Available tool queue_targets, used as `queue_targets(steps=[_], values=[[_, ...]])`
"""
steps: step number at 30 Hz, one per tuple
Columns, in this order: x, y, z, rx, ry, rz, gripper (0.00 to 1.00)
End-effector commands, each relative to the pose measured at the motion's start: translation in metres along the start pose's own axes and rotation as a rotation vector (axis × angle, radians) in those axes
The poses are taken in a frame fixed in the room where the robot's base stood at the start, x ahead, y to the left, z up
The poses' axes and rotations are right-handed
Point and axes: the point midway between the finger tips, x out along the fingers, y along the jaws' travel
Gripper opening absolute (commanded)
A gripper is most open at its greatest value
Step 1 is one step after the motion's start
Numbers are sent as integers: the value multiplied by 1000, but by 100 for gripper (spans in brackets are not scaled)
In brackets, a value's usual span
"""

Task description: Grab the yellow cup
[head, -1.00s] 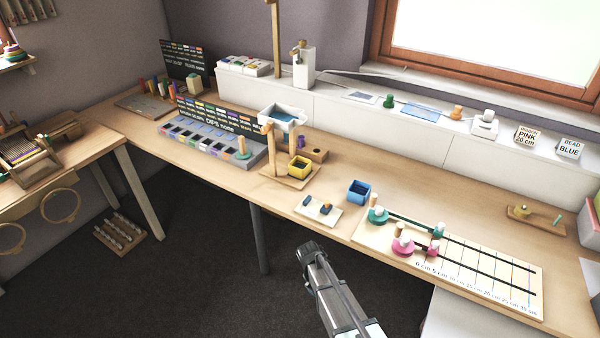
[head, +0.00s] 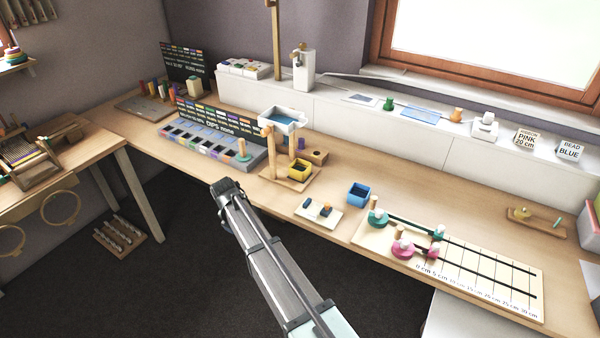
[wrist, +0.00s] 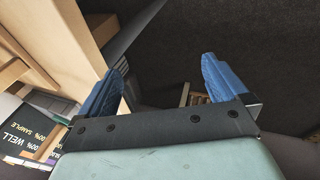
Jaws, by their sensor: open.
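The yellow cup (head: 299,170) is a small square, open-topped container. It sits on a wooden stand (head: 284,184) on the long table, below a white tray with blue inside (head: 283,119). My gripper (head: 222,186) is in front of the table's front edge, to the left of the cup and apart from it. In the wrist view my gripper (wrist: 160,82) has its two blue fingers spread wide with nothing between them. The cup cannot be made out in the wrist view.
A blue cup (head: 358,193) and a small white board (head: 318,213) are right of the stand. A compartment tray (head: 213,147) is left of it. A ruled board (head: 470,270) with green and pink spools lies further right. Dark floor is open before the table.

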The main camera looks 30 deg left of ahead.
Motion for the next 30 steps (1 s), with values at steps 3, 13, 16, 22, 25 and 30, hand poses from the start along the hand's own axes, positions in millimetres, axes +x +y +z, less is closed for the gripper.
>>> queue_targets(steps=[3, 13, 16, 22, 25, 30], values=[[-10, 33, 10, 35, 4, -17, 100], [-27, 139, 55, 127, 90, -138, 100], [-35, 179, 74, 153, 146, -183, 100], [-57, 253, 114, 194, 270, -247, 100], [-67, 281, 132, 205, 324, -265, 100], [-80, 308, 150, 213, 384, -278, 100]])
